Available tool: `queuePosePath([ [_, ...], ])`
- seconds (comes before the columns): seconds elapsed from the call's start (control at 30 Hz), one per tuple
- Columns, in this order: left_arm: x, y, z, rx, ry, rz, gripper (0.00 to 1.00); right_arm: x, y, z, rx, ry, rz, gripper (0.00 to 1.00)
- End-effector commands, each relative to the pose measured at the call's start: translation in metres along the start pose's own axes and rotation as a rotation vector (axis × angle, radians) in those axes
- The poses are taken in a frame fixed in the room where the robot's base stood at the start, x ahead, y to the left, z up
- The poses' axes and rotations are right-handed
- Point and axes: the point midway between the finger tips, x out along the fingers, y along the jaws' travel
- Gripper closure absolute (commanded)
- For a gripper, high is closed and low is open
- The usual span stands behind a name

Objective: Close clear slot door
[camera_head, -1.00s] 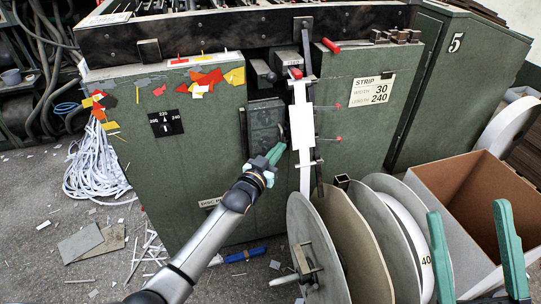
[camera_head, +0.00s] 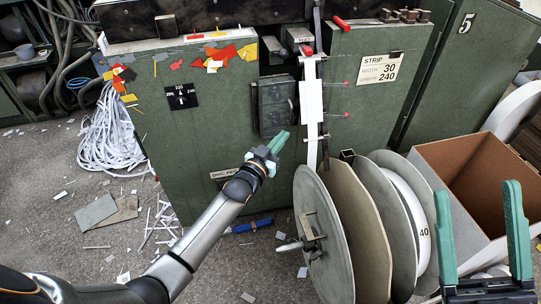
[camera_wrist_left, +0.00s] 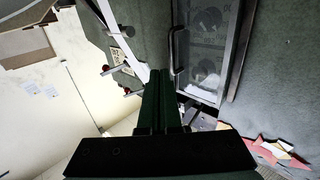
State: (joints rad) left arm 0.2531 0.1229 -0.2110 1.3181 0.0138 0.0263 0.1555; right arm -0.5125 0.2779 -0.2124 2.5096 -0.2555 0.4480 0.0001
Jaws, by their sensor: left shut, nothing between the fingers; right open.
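The clear slot door (camera_head: 276,106) is a dark framed see-through panel in the green cabinet front. Its frame and bar handle show in the left wrist view, the door (camera_wrist_left: 207,45) right of centre and the handle (camera_wrist_left: 173,52) along its left side. The door looks near flush, but I cannot tell if it is fully shut. My left gripper (camera_head: 274,146) is shut and empty, just below and in front of the door; its fingers also show in the left wrist view (camera_wrist_left: 160,85). My right gripper (camera_head: 481,235) is open and empty at the lower right.
A white strip (camera_head: 312,100) runs down right of the door, beside red-tipped pins (camera_head: 346,114). Large reel discs (camera_head: 325,240) and an open brown-lined box (camera_head: 470,185) stand to the right. Paper strips (camera_head: 108,135) heap at left.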

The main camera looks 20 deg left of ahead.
Motion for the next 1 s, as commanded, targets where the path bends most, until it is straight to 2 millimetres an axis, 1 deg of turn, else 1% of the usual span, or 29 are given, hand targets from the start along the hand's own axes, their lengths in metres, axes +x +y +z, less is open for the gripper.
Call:
queuePosePath([
  [0.03, -0.008, 0.002, -0.002, 0.0, -0.001, 0.0, 1.0, 0.004, 0.004, 0.0, -0.003, -0.013, 0.008, 0.32],
  [0.1, -0.017, 0.003, -0.002, 0.0, -0.001, 0.0, 1.0, -0.002, 0.004, 0.029, 0.024, -0.123, 0.021, 0.32],
  [0.3, -0.043, 0.008, -0.002, -0.001, 0.0, -0.001, 1.0, -0.017, -0.002, 0.075, 0.084, -0.326, 0.031, 0.32],
  [0.4, -0.054, 0.01, -0.002, -0.001, 0.001, -0.001, 1.0, -0.026, -0.005, 0.094, 0.11, -0.411, 0.035, 0.32],
  [0.5, -0.064, 0.012, -0.002, 0.0, 0.001, 0.0, 1.0, -0.034, -0.009, 0.108, 0.13, -0.479, 0.037, 0.32],
  [0.6, -0.071, 0.013, -0.001, 0.0, 0.0, -0.001, 1.0, -0.041, -0.011, 0.118, 0.144, -0.525, 0.037, 0.32],
  [0.7, -0.074, 0.014, -0.001, 0.0, 0.001, -0.001, 1.0, -0.045, -0.013, 0.124, 0.152, -0.551, 0.038, 0.32],
  [0.9, -0.076, 0.014, -0.001, 0.001, 0.002, 0.0, 1.0, -0.047, -0.014, 0.126, 0.156, -0.561, 0.038, 0.32],
  [1.0, -0.083, 0.017, -0.006, 0.012, 0.013, 0.007, 1.0, -0.046, -0.014, 0.126, 0.156, -0.56, 0.037, 0.32],
])
